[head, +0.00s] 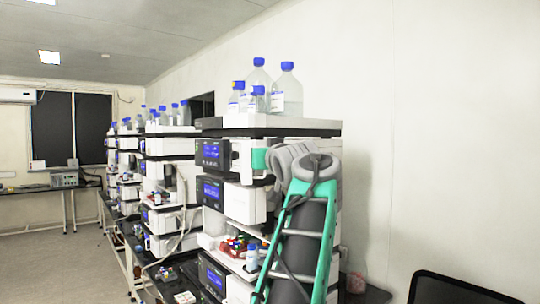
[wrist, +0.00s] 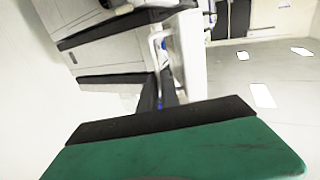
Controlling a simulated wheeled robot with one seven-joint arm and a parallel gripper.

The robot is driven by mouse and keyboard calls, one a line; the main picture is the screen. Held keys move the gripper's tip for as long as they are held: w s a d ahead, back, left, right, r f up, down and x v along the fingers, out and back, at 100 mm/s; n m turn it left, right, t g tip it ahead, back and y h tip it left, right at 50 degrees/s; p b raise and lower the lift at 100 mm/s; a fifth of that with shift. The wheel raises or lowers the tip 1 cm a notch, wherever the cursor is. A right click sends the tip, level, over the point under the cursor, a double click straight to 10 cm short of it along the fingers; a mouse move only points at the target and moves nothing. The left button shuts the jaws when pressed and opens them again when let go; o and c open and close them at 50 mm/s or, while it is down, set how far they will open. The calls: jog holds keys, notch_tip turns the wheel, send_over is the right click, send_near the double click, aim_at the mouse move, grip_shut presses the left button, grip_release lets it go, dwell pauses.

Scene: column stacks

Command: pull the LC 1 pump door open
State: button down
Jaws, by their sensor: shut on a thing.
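The nearest stack holds the pump module (head: 213,153), with a dark front and a lit blue display, just under the top tray. Its white pump door (head: 241,158) is to the right of the display, partly hidden by my gripper and arm. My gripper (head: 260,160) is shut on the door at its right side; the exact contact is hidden. In the wrist view a green and black finger of my gripper (wrist: 170,122) fills the bottom. Beyond it a white panel (wrist: 190,50) with a white loop handle stands out from the stack. I cannot read any LC label.
Bottles with blue caps (head: 286,93) stand on the top tray (head: 270,124). Below the pump are another module (head: 246,200) and an open bay with small bottles (head: 252,258). More stacks (head: 165,180) run back at left. A dark chair (head: 450,290) is at lower right.

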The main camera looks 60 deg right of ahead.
jog(key=shift+a+r, duration=0.2)
jog(key=shift+r, duration=0.3)
jog(key=c, duration=1.6)
grip_release()
jog(key=shift+w+d+f, duration=0.1)
jog(key=shift+d+f, duration=0.05)
jog(key=b+v, duration=0.1)
jog(key=v, duration=0.3)
jog(key=b+v, duration=0.1)
jog(key=v, duration=0.2)
jog(key=shift+s+a+f+b, duration=0.2)
jog(key=shift+s+a+b, duration=0.05)
jog(key=shift+a+b, duration=0.1)
jog(key=shift+d+f, duration=0.1)
